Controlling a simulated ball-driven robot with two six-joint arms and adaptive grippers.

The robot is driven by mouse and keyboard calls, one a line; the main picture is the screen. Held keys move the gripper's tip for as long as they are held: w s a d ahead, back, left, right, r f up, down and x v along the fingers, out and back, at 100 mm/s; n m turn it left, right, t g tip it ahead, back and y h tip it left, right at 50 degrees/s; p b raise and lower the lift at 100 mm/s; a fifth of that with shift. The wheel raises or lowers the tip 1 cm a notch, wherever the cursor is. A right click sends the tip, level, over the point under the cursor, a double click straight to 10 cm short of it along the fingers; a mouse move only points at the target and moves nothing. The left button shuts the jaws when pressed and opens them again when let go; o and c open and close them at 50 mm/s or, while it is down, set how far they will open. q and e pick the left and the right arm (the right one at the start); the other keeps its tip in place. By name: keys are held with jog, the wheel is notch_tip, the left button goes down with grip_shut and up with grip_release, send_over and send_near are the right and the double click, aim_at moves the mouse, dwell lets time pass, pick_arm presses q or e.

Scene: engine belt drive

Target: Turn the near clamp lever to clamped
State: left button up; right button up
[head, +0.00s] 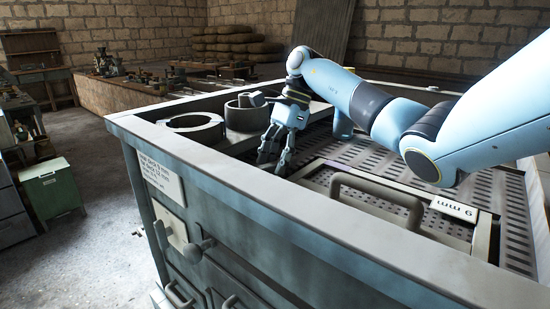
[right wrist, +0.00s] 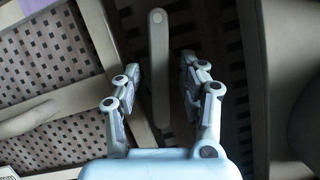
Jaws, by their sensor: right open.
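A long grey bar with a rounded end, apparently the near clamp lever (right wrist: 159,50), stands upright in the right wrist view. My right gripper (right wrist: 160,72) is open, with one finger on each side of this bar. Gaps show between the bar and both fingers, and I cannot tell how far the bar lies beyond the fingertips. In the head view my right gripper (head: 273,160) points down inside the bench top, near its front rim. The lever cannot be made out there behind the gripper and rim. My left gripper is not in view.
A raised rim (head: 300,205) borders the bench. A flat grey ring (head: 170,123) and a round cup-like part (head: 243,118) are left of the gripper. A plate with a raised handle (head: 375,192) and a label (head: 454,208) lies right. Perforated panels (head: 385,160) cover the bench top.

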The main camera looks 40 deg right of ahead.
grip_shut()
